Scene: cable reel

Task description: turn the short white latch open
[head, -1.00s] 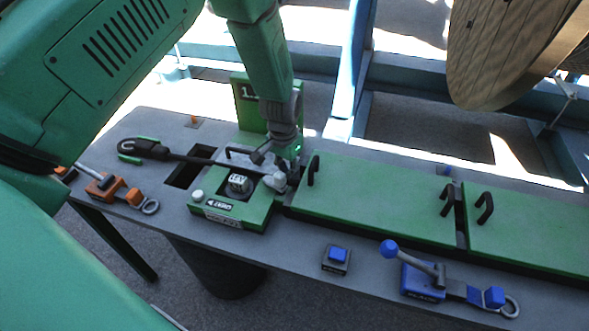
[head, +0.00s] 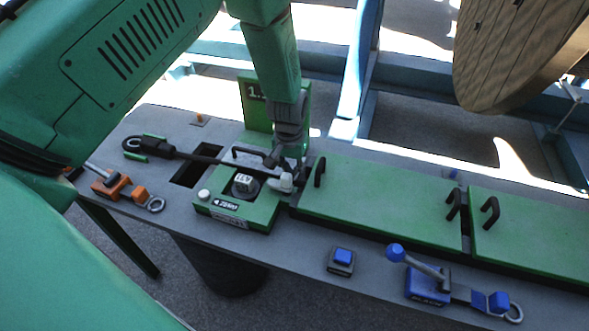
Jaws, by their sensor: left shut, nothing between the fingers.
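The short white latch (head: 285,183) sits at the right end of the green box (head: 262,216) on the grey table. My left gripper (head: 291,168) points down right at the latch, at the box's back right corner. Its fingers are shut with nothing between them. The fingertips are small and dark here, and I cannot tell whether they touch the latch. My right gripper is not in view.
Green covers with black handles (head: 380,200) fill the table to the right. A black-handled tool (head: 160,147) lies at the back left. An orange clamp (head: 118,187), a blue button (head: 343,256) and a blue lever clamp (head: 425,280) stand nearby. A large wooden reel (head: 510,50) hangs back right.

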